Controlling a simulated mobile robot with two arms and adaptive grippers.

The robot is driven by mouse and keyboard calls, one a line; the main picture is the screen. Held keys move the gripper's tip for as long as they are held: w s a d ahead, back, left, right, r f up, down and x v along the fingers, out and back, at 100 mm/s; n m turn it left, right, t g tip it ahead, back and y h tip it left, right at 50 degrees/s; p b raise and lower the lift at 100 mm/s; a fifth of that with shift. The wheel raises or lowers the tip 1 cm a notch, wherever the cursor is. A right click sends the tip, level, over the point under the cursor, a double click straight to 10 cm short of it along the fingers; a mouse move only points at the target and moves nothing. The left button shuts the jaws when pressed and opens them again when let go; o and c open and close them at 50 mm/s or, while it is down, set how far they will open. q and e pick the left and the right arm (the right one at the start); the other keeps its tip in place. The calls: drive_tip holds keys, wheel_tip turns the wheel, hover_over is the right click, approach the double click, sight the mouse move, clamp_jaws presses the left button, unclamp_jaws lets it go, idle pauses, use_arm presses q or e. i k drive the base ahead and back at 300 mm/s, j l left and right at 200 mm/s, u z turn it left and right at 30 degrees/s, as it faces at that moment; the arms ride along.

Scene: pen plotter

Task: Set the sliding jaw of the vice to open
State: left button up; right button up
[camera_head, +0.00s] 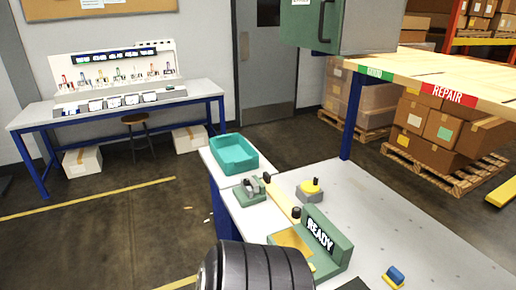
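A small device with a green base and grey upright parts (249,192), which looks like the vice, stands on the light workbench just in front of the teal bin. It is small in the picture, so I cannot tell how far apart its jaws are. A dark knob shows at its right side. A large black ribbed cylinder at the bottom centre looks like part of my own arm. Neither of my gripper's fingertips shows, and nothing is seen touching the vice.
A teal bin (234,154) stands behind the vice. A yellow button on a grey base (310,190) is to its right. A green unit marked READY (325,245) with an orange plate stands nearer. A blue and yellow block (394,277) lies at front right. The bench's right side is mostly clear.

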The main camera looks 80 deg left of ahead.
sight(245, 183)
drive_tip(key=k+u, duration=0.1)
drive_tip(key=u, duration=0.7)
drive_tip(key=k+j+u, duration=0.1)
drive_tip(key=u, duration=1.75)
